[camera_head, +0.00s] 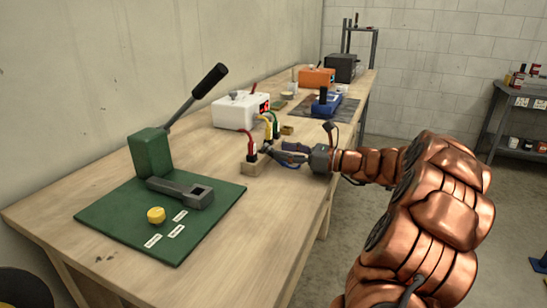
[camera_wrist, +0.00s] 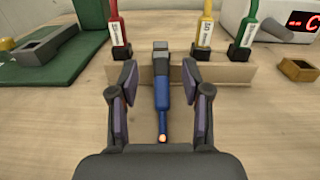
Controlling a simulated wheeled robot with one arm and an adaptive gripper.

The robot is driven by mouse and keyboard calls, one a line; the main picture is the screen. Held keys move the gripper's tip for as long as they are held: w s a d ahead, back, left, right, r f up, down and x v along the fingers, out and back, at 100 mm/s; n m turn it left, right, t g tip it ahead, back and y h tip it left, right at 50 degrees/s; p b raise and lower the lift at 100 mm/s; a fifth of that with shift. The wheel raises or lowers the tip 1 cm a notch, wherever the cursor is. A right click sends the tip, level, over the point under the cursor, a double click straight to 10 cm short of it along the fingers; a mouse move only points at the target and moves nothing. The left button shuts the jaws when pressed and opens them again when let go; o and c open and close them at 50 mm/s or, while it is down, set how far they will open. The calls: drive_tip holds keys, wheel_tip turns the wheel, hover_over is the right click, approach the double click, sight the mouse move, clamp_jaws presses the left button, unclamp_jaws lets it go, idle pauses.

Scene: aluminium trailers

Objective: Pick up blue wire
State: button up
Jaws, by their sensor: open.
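The blue wire (camera_wrist: 162,95) lies in the wrist view with a dark end pointing away, at the wooden block, and a copper-coloured tip towards me. My gripper (camera_wrist: 158,70) is open, with one finger on each side of the blue wire and visible gaps between. In the head view my gripper (camera_head: 270,155) is low over the bench beside the wooden block; the blue wire is hard to tell apart from the fingers there.
The wooden block (camera_wrist: 222,76) holds upright red (camera_wrist: 117,30), yellow (camera_wrist: 204,30) and green (camera_wrist: 245,30) wires just beyond my fingertips. A green base with a lever press (camera_head: 150,152) is at left. A white box with a red display (camera_head: 240,110) stands behind.

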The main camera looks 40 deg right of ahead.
sight(269, 147)
drive_tip(key=shift+r+b+x, duration=0.15)
drive_tip(key=shift+x, duration=1.35)
drive_tip(key=shift+r+b+x, duration=0.1)
drive_tip(key=shift+b+x, duration=0.05)
drive_tip(key=shift+x, duration=1.35)
clamp_jaws()
